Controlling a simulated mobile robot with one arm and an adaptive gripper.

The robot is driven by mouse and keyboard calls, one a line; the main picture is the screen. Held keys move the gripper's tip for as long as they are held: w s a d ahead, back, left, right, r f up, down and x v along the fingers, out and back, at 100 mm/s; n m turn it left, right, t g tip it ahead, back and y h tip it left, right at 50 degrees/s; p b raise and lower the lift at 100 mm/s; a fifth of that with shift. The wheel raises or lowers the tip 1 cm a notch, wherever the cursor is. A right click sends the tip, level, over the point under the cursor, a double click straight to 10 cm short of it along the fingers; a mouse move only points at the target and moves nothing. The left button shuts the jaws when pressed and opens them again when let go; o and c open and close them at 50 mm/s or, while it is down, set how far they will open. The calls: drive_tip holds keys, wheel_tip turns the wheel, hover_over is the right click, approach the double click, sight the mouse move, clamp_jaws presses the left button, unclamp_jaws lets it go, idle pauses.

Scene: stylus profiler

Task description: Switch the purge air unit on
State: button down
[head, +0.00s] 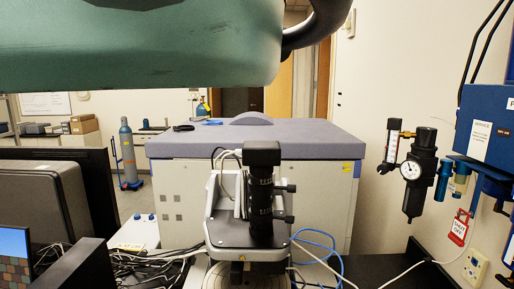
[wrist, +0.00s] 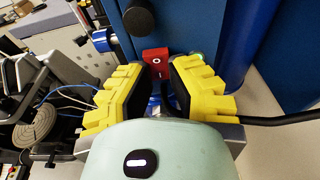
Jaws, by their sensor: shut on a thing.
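The purge air unit appears to be the blue box (head: 486,125) on the right wall in the head view. In the wrist view its blue panel (wrist: 180,30) fills the upper middle. A red switch (wrist: 156,56) marked O and I sits low on that panel. My gripper (wrist: 158,72) has yellow ribbed fingers on both sides of the switch and is shut on it. The fingers hide its sides, and its lower part is partly hidden. A small green spot shows beside the right finger. My gripper is out of the head view.
A black round knob (wrist: 139,20) is on the panel above the switch. A black cable (wrist: 275,121) runs to the right. In the head view, a gauge and regulator (head: 412,172) hang on the wall, and a profiler (head: 262,200) stands in the middle.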

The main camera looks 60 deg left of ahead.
drive_tip(key=shift+a+f+b, duration=0.1)
drive_tip(key=shift+f+b, duration=0.05)
drive_tip(key=shift+b, duration=0.35)
drive_tip(key=c, duration=0.8)
unclamp_jaws()
drive_tip(key=v, duration=1.2)
drive_tip(key=shift+s+f, duration=0.1)
drive_tip(key=shift+f, duration=0.15)
